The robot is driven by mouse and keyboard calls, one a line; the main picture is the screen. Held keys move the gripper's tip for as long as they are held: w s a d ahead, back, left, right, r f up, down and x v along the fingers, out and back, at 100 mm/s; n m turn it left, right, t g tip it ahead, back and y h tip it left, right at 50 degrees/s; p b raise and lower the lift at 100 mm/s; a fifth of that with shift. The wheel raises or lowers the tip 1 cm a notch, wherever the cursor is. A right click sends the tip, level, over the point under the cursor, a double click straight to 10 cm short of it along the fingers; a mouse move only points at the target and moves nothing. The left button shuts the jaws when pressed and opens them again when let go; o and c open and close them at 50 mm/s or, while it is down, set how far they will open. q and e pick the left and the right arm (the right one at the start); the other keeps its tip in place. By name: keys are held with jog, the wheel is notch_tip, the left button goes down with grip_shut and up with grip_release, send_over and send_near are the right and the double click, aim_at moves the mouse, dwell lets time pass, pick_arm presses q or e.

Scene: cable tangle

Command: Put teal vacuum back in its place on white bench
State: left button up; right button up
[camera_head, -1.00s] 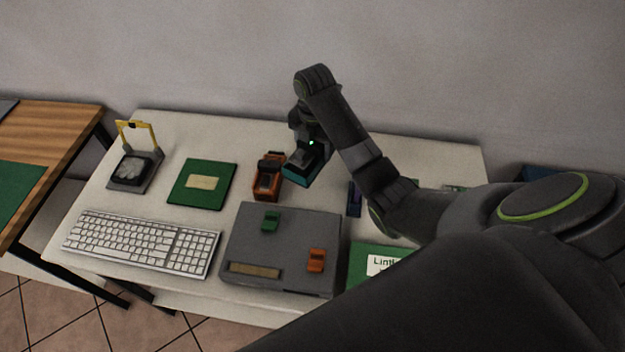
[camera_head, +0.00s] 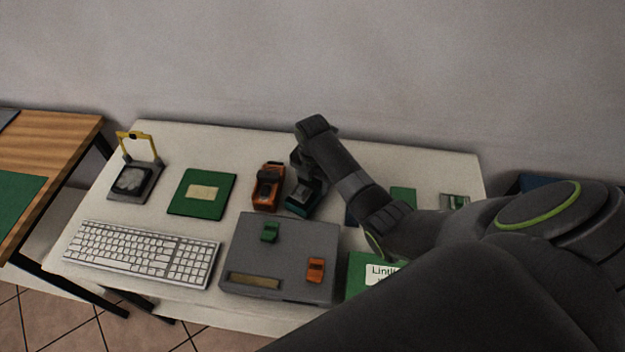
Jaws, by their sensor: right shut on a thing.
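The teal vacuum (camera_head: 301,204) is at the back middle of the white bench (camera_head: 240,138), just right of an orange and black device (camera_head: 267,187). My right gripper (camera_head: 305,188) is shut on the teal vacuum from above, and the arm hides part of it. The vacuum is low at the bench top; I cannot tell whether it touches the surface. My left gripper does not show.
A grey box (camera_head: 280,256) with a green and an orange block stands in front. A keyboard (camera_head: 140,251), a green book (camera_head: 202,193) and a yellow-framed device (camera_head: 134,181) are left. A green labelled item (camera_head: 358,272) lies right. A wooden table (camera_head: 50,150) stands far left.

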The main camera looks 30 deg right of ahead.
jog(key=shift+f, duration=0.15)
jog(key=o, duration=1)
jog(key=shift+c, duration=0.2)
